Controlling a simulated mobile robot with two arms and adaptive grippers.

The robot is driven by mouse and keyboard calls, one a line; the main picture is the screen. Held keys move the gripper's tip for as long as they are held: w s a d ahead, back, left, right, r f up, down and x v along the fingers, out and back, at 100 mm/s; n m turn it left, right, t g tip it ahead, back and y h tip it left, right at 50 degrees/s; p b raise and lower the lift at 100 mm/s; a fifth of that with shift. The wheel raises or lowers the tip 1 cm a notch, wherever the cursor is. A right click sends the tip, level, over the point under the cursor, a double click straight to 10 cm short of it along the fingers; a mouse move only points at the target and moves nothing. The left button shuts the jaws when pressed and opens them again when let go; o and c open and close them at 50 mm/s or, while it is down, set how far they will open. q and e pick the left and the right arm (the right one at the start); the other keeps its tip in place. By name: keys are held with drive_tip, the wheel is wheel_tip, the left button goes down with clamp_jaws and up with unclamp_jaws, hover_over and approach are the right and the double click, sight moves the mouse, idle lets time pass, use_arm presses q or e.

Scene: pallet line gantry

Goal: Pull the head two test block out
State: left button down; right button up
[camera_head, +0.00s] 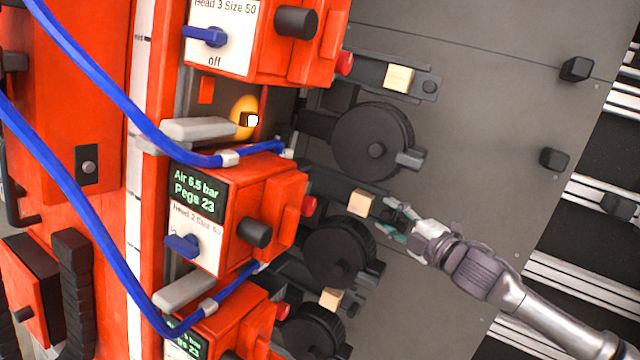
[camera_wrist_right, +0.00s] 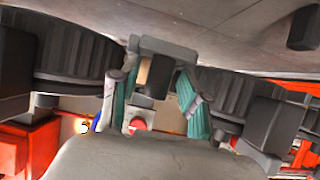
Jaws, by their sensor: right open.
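The head two unit (camera_head: 232,215) is an orange box with a green-lettered screen, a blue lever and a dark knob. Its pale wooden test block (camera_head: 361,203) sits on a dark arm to the right of the box, above a round black magazine (camera_head: 340,251). My right gripper (camera_head: 394,218) is just right of this block, with teal finger pads. In the right wrist view the gripper (camera_wrist_right: 158,100) is open. The tan block (camera_wrist_right: 144,71) shows between and beyond its fingers, partly hidden by a dark part. My left gripper is not in view.
The head three unit (camera_head: 263,40) above has its own pale block (camera_head: 399,78), and a lower head has another block (camera_head: 331,298). Blue hoses (camera_head: 95,75) loop on the left. The grey plate (camera_head: 500,120) at right has dark knobs (camera_head: 576,69) and open room.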

drive_tip(key=shift+w+a, duration=0.1)
drive_tip(key=shift+a, duration=0.05)
drive_tip(key=p+v, duration=0.3)
drive_tip(key=v, duration=0.6)
idle(0.6)
drive_tip(key=s+d+r+p, duration=0.1)
drive_tip(key=s+r+p, duration=0.2)
drive_tip(key=s, duration=0.6)
drive_tip(key=shift+s+r+p, duration=0.15)
drive_tip(key=shift+r+p, duration=0.2)
drive_tip(key=shift+r, duration=0.1)
